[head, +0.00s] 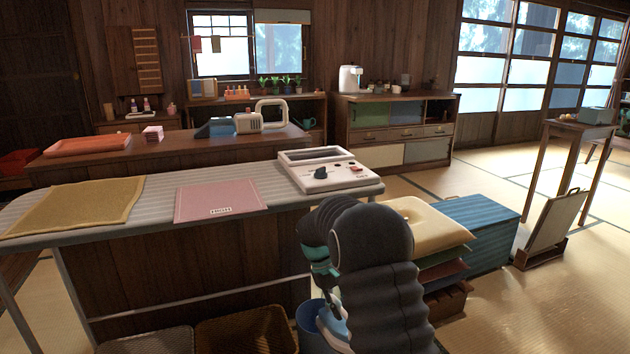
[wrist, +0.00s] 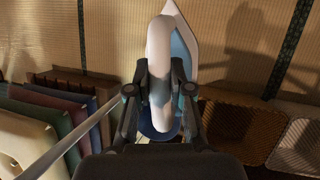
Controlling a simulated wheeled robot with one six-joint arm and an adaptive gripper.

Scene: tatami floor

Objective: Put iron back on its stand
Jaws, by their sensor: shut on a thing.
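The iron (wrist: 182,62) has a pale pointed soleplate, a blue body and a white looped handle (wrist: 160,45). My gripper (wrist: 160,85) is shut on the handle, one finger on each side. In the head view the iron (head: 335,325) hangs low, below the ironing board's right end, partly hidden by my dark arm. A white stand (head: 325,170) with an open rectangular frame and a panel with a dark knob and red marks sits on the right end of the board. The stand holds no iron.
The ironing board (head: 155,200) carries a yellow cloth (head: 75,203) and a pink cloth (head: 220,200). A blue bucket (head: 309,325) and woven baskets (head: 245,330) stand below. Stacked cushions (head: 428,222) and a blue chest (head: 475,230) are on the right. Open tatami lies farther right.

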